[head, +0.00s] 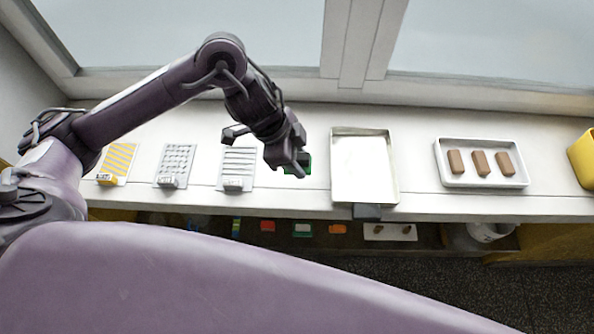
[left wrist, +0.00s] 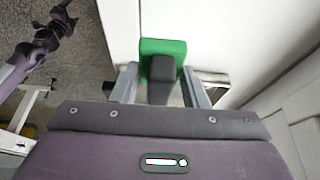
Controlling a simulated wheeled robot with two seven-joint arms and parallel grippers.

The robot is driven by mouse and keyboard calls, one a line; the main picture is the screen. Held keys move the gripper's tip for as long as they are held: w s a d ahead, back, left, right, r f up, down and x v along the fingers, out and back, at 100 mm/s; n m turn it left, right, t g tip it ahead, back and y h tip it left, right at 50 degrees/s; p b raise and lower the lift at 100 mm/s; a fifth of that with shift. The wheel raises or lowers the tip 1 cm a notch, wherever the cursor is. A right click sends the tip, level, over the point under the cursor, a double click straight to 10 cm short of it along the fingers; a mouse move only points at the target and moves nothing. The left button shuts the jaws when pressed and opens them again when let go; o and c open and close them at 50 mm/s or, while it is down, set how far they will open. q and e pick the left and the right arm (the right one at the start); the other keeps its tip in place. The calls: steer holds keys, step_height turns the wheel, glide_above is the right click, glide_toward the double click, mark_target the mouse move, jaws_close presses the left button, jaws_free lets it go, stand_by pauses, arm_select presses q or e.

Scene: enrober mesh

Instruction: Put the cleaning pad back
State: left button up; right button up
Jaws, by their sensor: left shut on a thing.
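The cleaning pad is a green block with a dark grip. In the head view its green edge (head: 306,164) shows behind my left gripper (head: 287,160), over the white counter between the striped cards and the white tray. The rest of it is hidden by the gripper. In the left wrist view the green pad (left wrist: 163,47) lies beyond the fingers. My left gripper (left wrist: 160,88) is shut on its dark grip (left wrist: 161,78). Whether the pad touches the counter I cannot tell. A purple arm end, seemingly my right gripper (left wrist: 58,22), shows small at upper left; its jaws are unclear.
On the counter (head: 417,180) are a yellow-striped card (head: 118,157), two grey patterned cards (head: 176,158) (head: 238,161), an empty white tray (head: 364,165) and a tray (head: 453,181) with three brown bars.

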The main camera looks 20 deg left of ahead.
arm_select(q)
steer(key=shift+f+b, duration=0.35)
steer(key=shift+f, duration=2.15)
arm_select(e)
steer(key=shift+w+d+f, duration=0.15)
steer(key=shift+d+f, duration=0.4)
steer(key=shift+d, duration=0.15)
arm_select(q)
steer(key=shift+f, duration=0.15)
steer(key=o, duration=0.9)
arm_select(e)
steer(key=shift+f, duration=0.1)
arm_select(q)
steer(key=shift+r, duration=0.35)
steer(key=p+v, duration=0.2)
steer(key=v, duration=0.9)
steer(key=shift+a+r, duration=0.15)
steer(key=shift+r, duration=0.2)
arm_select(e)
steer(key=shift+a+r, duration=0.2)
steer(key=shift+r, duration=1)
